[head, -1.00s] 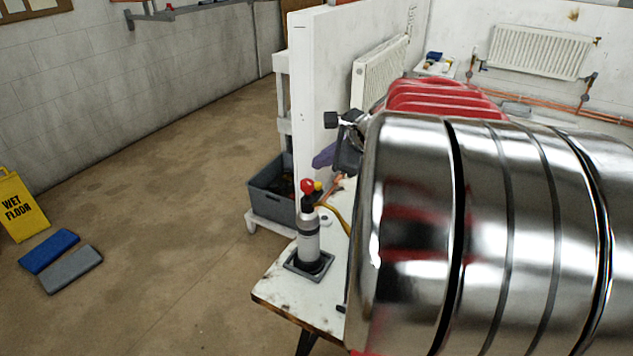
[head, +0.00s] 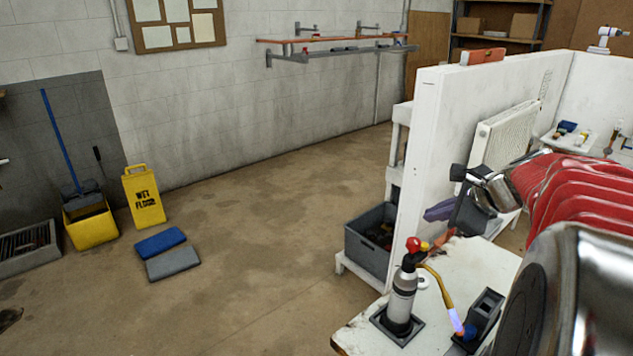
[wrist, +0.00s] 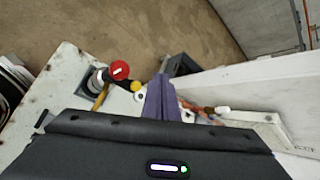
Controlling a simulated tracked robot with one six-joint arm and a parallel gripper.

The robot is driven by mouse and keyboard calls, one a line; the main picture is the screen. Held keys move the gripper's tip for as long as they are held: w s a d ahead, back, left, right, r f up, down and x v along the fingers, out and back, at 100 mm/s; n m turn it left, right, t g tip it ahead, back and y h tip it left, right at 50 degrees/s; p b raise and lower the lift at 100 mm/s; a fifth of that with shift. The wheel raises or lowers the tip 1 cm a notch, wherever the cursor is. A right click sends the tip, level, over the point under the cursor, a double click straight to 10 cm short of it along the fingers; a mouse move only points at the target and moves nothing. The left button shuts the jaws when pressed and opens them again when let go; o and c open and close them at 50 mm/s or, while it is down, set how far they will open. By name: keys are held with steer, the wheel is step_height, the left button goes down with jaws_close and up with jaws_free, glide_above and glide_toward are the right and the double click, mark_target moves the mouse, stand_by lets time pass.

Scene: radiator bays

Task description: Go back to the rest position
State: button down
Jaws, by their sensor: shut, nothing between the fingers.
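My gripper (head: 438,211) has purple fingers on a dark body and hangs over the far part of the white workbench (head: 455,262), close to the end of the white partition. Its fingers are shut with nothing between them. In the wrist view the purple fingers (wrist: 163,100) point away over the bench edge. My red, ribbed and silver arm fills the right side of the head view. No rest position mark shows.
A canister with a red knob (head: 402,300) stands upright on the bench, beside a yellow hose (head: 441,289). A grey crate (head: 372,240) sits beyond the bench.

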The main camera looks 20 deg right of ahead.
steer(key=s+a+f+n+g+y, duration=0.1)
steer(key=s+a+n, duration=0.1)
steer(key=a+n, duration=0.65)
steer(key=s+a+f+n+g, duration=0.1)
steer(key=s+a+n+g, duration=0.3)
steer(key=a, duration=0.8)
steer(key=s+a+f+n+t+h, duration=0.1)
steer(key=s+a+f+n, duration=0.3)
steer(key=s+a+n, duration=0.5)
steer(key=a+n, duration=0.1)
steer(key=n, duration=0.4)
steer(key=shift+a+f, duration=0.25)
steer(key=shift+d, duration=0.1)
